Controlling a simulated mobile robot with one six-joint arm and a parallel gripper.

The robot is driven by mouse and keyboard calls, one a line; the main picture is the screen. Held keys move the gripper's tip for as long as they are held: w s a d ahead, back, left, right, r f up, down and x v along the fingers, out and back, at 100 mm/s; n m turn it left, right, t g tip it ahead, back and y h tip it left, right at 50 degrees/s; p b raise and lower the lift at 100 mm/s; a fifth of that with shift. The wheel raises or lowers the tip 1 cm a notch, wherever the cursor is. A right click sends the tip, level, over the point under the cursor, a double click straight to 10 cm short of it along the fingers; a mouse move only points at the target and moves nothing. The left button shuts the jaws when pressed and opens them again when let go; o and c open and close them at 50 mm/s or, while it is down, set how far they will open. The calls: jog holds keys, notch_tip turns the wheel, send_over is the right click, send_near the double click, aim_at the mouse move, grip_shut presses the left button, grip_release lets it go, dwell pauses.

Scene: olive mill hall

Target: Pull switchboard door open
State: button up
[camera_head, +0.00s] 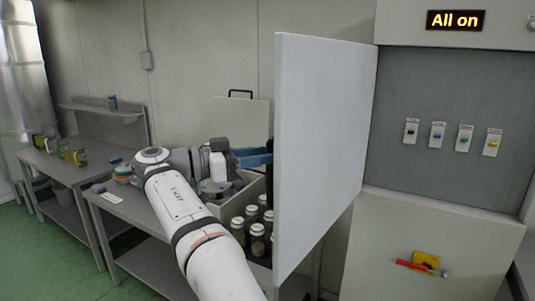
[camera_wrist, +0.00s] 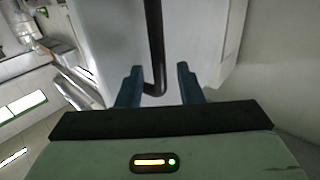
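The switchboard door (camera_head: 320,150) is a pale grey panel standing swung out from the left side of the switchboard (camera_head: 430,130), whose recess shows. Several coloured switches (camera_head: 465,138) sit inside, and a sign (camera_head: 455,20) above reads "All on". My gripper (camera_head: 255,158) is behind the door, its fingers partly hidden by it. In the wrist view my gripper (camera_wrist: 158,72) has its blue fingers on either side of the black bar handle (camera_wrist: 155,45). Gaps show between the bar and both fingers, so it appears open around the handle.
Another bench (camera_head: 70,170) stands further left. Green floor is clear at lower left.

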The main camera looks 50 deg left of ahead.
jog(key=p+v, duration=0.1)
jog(key=v, duration=0.4)
jog(key=shift+p, duration=0.4)
jog(key=shift+s, duration=0.1)
